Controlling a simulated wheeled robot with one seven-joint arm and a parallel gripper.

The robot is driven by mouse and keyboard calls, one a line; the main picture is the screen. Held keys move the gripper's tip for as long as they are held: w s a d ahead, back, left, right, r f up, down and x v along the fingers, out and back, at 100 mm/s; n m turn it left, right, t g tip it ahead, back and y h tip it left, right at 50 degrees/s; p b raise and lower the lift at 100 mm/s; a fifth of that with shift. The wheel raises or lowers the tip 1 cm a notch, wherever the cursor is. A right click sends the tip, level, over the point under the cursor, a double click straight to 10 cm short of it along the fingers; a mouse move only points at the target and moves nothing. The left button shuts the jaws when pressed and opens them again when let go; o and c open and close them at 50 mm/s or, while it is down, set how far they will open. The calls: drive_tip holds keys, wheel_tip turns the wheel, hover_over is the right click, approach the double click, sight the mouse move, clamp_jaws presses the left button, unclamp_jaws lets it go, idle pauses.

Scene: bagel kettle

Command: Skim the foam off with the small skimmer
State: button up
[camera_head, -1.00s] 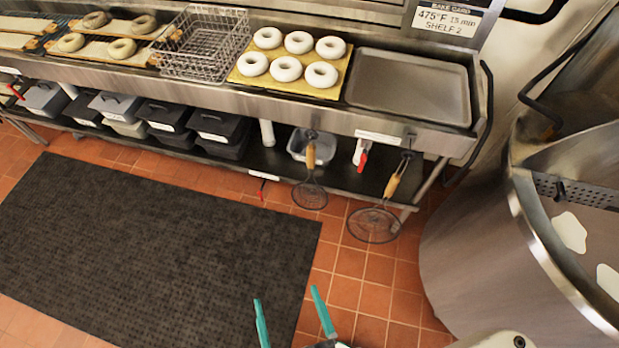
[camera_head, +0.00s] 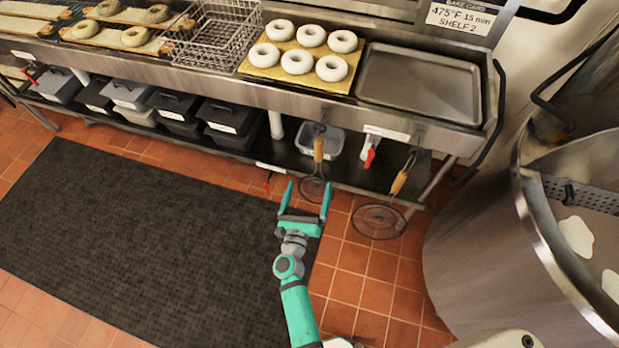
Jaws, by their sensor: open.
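Two wire skimmers with wooden handles hang from the front edge of the steel counter. The small skimmer (camera_head: 318,149) is the left one, and its round mesh hangs low, partly behind my gripper's right finger. The larger skimmer (camera_head: 400,182) hangs to its right with a wider mesh. White foam patches (camera_head: 576,236) float in the big steel kettle (camera_head: 535,225) at the right. My gripper (camera_head: 306,187) is open and empty, with its teal fingers pointing toward the counter. In the picture its right fingertip is close to the small skimmer's mesh; I cannot tell whether they touch.
The steel counter (camera_head: 225,92) carries white bagels on a board (camera_head: 285,76), an empty tray (camera_head: 420,84) and a wire basket (camera_head: 213,40). Black tubs (camera_head: 232,113) and a grey bin (camera_head: 333,140) stand on the shelf below. A dark mat (camera_head: 130,220) covers the floor at left.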

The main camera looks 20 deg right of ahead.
sight(318, 154)
drive_tip(key=shift+w+d+f+m+g+h, duration=0.15)
drive_tip(key=shift+w+d+m, duration=0.95)
drive_tip(key=shift+w, duration=1.35)
drive_tip(key=shift+w+d+f+m+g+h, duration=0.15)
drive_tip(key=shift+w+d+m, duration=0.35)
drive_tip(key=shift+w+d, duration=1.55)
drive_tip(key=shift+w+d+f+m+g+h, duration=0.15)
drive_tip(key=shift+w+d+m, duration=0.75)
drive_tip(key=shift+w, duration=1.9)
drive_tip(key=shift+r, duration=0.1)
clamp_jaws()
